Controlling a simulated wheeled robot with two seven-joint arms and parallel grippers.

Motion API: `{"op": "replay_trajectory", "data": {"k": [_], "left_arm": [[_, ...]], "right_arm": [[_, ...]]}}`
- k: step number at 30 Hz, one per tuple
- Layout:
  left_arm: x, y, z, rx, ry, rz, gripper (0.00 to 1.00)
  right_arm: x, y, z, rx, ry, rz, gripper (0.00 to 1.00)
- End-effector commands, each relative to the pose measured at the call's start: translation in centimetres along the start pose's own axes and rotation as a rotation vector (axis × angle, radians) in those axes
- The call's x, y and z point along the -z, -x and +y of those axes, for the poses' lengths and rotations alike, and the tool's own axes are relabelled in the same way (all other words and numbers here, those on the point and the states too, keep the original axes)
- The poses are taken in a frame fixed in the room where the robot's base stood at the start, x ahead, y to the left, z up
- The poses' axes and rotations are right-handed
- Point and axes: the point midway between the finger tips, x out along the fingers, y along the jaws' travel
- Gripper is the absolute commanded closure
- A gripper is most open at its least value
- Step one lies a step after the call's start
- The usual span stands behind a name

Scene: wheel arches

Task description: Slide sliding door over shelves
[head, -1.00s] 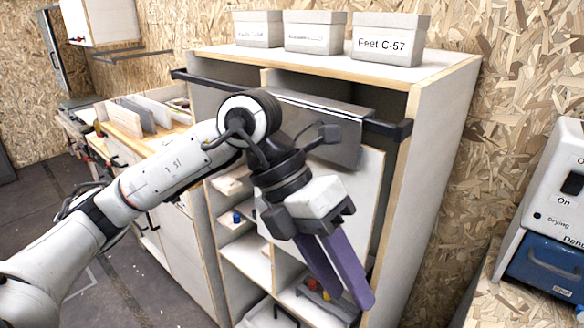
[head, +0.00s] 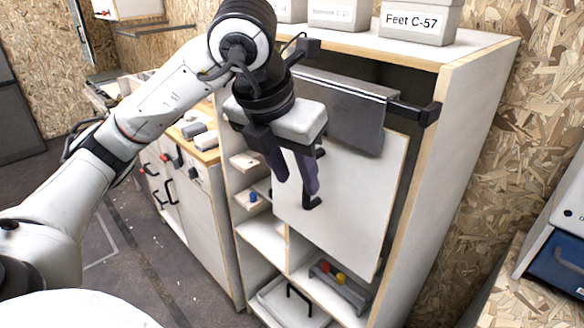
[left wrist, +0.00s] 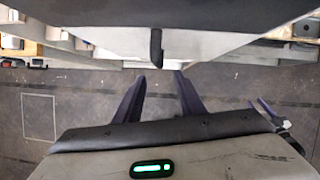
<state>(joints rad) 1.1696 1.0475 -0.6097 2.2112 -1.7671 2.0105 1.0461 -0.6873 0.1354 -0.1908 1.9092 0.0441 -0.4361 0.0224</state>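The sliding door (head: 345,205) is a white panel hung from a grey metal plate (head: 345,108) on a dark rail (head: 415,112). It covers the right part of the shelves (head: 262,238), whose left column is uncovered. My left gripper (head: 292,185) is in front of the door's left side, at its black handle (head: 313,203). Its purple fingers are apart. In the left wrist view the handle (left wrist: 156,46) lies ahead of the gap between the fingertips (left wrist: 160,76), with nothing visibly gripped. A small purple and white piece (left wrist: 275,115) there may be my right gripper; its state is unclear.
Labelled boxes (head: 418,22) stand on top of the cabinet. The cabinet's side wall (head: 445,180) bounds the door area on the right. A blue-fronted appliance (head: 560,255) stands at the far right. A low cupboard (head: 190,205) stands to the left.

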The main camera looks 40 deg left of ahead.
Motion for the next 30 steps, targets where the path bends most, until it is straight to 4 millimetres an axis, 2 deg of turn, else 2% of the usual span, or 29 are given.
{"op": "replay_trajectory", "data": {"k": [1,6,13,18,26,27,30], "left_arm": [[0.3,-1.3,0.0,0.001,0.0,0.007,0.64],[0.2,-4.2,0.0,-0.001,0.0,0.008,0.64],[0.1,-7.3,0.0,0.0,0.0,0.004,0.64],[0.1,-8.2,0.0,0.0,-0.001,0.002,0.64],[0.1,-8.3,0.0,0.0,-0.001,0.001,0.64],[0.1,-8.3,0.0,0.0,-0.001,0.001,0.66],[0.1,-8.3,0.0,0.0,-0.001,0.001,0.82]], "right_arm": [[-0.4,-0.4,0.0,0.0,0.0,-0.001,0.6],[-0.4,-0.3,0.0,0.0,0.0,-0.002,0.6],[-0.2,-0.2,0.0,0.0,0.0,-0.002,0.6],[-0.2,-0.2,0.0,0.0,0.0,-0.001,0.6],[-0.2,-0.2,0.0,0.0,0.0,0.0,0.6],[-0.2,-0.2,0.0,0.0,0.0,0.0,0.6],[-0.2,-0.2,0.0,0.0,0.0,0.0,0.6]]}}
